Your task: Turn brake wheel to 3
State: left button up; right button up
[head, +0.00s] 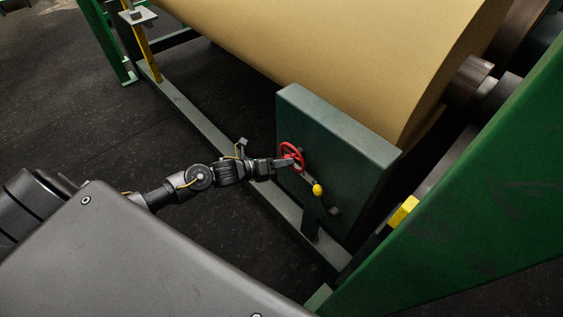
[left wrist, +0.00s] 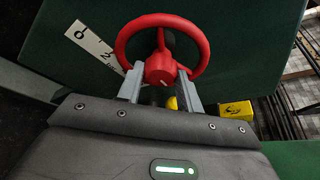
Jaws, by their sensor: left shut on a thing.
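The red brake wheel (head: 292,157) is mounted on the face of a dark green box (head: 340,165). My left gripper (head: 289,162) reaches it from the left and is shut on it. In the left wrist view the wheel (left wrist: 160,55) shows its rim, spokes and hub, with the gripper's two fingers (left wrist: 162,88) on either side of the hub. My right gripper is not in view.
A yellow-knobbed lever (head: 317,189) sits just below the wheel on the box. A large tan roll (head: 330,50) is behind the box. A green frame beam (head: 480,200) stands at right. Dark floor (head: 90,120) is open at left.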

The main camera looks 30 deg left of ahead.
pick_arm(q)
jog(key=shift+s+d+f+m+t+y+b, duration=0.3)
jog(key=shift+m+t+y, duration=1.1)
jog(key=shift+m, duration=3.6)
jog(key=shift+w+d+f+m+t+y+b, duration=0.15)
jog(key=shift+m+t+y+b, duration=0.85)
jog(key=shift+m, duration=4)
jog(key=shift+s+d+f+m+t+y+b, duration=0.1)
jog(key=shift+m+t+y, duration=1.65)
jog(key=shift+m, duration=3.25)
jog(key=shift+n+t+h, duration=0.3)
jog(key=shift+t+h, duration=0.05)
